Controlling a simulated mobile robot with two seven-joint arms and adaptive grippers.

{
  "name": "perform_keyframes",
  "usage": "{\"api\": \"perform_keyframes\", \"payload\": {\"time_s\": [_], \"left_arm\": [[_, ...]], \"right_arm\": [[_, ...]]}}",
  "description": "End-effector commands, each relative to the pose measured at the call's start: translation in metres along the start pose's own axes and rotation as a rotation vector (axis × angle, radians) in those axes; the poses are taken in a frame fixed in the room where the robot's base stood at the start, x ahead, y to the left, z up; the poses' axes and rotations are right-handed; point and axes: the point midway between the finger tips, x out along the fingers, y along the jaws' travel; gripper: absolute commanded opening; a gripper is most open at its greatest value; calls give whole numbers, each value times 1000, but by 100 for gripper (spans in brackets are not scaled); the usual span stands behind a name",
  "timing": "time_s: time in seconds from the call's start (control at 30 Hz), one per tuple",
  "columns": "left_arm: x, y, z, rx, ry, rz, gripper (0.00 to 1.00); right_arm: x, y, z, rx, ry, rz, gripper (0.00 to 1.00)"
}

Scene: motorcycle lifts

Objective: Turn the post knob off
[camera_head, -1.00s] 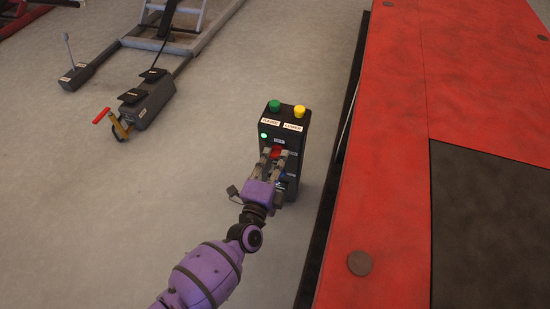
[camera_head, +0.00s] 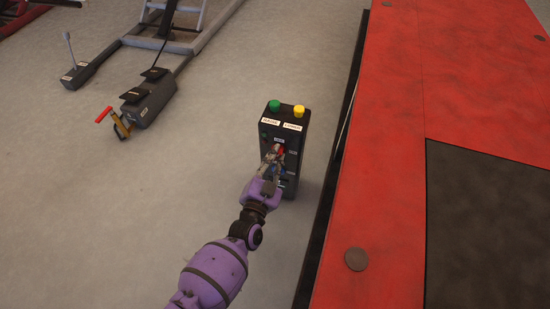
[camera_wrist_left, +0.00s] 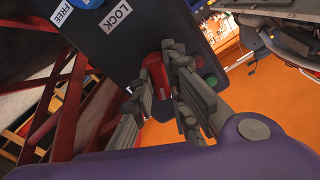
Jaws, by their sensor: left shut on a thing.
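The dark control post (camera_head: 290,128) stands on the floor left of the red lift. It has a green button and a yellow button on top, with labels below them. The small lamp (camera_head: 264,136) on its face looks dark. My left gripper (camera_head: 273,158) is at the post's face, shut on the red knob (camera_head: 281,149), which it partly hides. In the left wrist view the red knob (camera_wrist_left: 157,72) sits between the two fingers. Labels reading LOCK and FREE and a blue part also show on the post there. My right gripper is not in view.
The red lift platform (camera_head: 395,130) with a dark panel lies close to the right of the post. A grey lift frame and a foot-pedal unit (camera_head: 148,103) stand at the upper left.

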Motion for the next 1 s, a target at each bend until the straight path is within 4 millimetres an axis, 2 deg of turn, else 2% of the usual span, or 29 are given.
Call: {"api": "perform_keyframes", "payload": {"time_s": [0.2,0.5,1.0], "left_arm": [[-1,1,1,-188,-2,1,0],[-1,1,1,-376,-2,1,0],[-1,1,1,-470,-2,1,0]], "right_arm": [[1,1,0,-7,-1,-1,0],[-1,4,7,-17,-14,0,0],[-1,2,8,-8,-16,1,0]]}}
